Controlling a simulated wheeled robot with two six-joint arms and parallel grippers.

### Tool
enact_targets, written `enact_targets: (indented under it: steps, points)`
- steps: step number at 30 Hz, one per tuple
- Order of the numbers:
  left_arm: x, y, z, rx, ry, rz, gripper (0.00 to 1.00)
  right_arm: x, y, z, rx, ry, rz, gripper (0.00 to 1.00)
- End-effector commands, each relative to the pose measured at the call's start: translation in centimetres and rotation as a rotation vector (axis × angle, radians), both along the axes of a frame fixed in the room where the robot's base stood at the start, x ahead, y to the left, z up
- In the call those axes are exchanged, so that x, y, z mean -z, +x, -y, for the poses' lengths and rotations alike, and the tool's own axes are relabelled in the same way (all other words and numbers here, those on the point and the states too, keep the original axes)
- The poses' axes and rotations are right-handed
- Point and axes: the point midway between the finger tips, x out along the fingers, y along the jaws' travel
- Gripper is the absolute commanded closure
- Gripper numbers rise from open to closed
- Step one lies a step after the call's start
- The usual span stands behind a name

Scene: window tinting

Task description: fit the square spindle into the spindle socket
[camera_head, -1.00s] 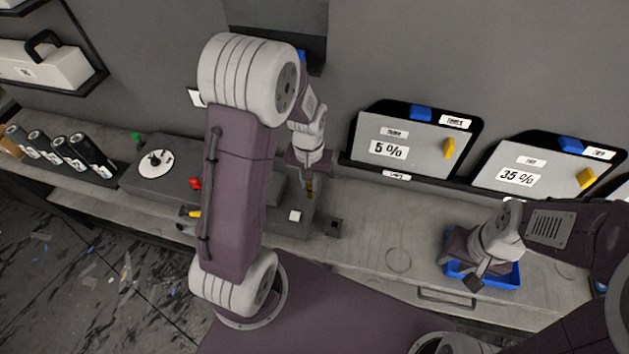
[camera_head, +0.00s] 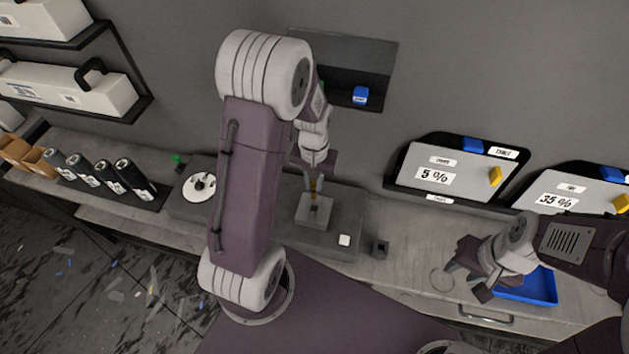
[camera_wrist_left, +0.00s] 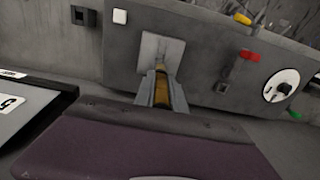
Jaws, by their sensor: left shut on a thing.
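My left gripper (camera_head: 313,190) is shut on a narrow brass-coloured piece, the square spindle (camera_wrist_left: 161,90), which shows between the fingers in the left wrist view. The gripper points down over a pale square plate (camera_head: 318,216) on the grey bench unit. The plate also shows just beyond the fingertips in the left wrist view (camera_wrist_left: 168,48). The spindle's lower end is not clear, and I cannot tell whether it touches the plate. I cannot surely make out the spindle socket. My right gripper (camera_head: 468,281) is open and empty, beside the blue tray (camera_head: 541,287).
A small dark block (camera_head: 380,249) with an opening stands right of the grey unit (camera_head: 345,225), near a white button (camera_head: 344,240). A white dial (camera_head: 199,187) is at the left. Film panels (camera_head: 445,178) lean at the back. Several dark bottles (camera_head: 130,178) stand far left.

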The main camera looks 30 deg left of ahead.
Motion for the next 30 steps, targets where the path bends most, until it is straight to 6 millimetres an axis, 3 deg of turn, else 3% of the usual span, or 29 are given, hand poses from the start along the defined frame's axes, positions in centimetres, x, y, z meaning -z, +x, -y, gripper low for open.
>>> enact_targets:
  steps: [7,18,30]
  points:
    - [1.2,0.0,0.0,0.001,0.0,0.0,1.0,0.8,0.0,0.0,0.0,0.0,0.0,0.64]
    - [5.3,0.0,0.0,0.001,0.0,0.0,1.0,4.0,0.0,0.0,0.0,0.0,0.0,0.64]
    - [5.8,0.0,0.0,0.001,0.0,0.0,1.0,4.2,0.0,0.0,0.0,0.0,0.0,0.64]
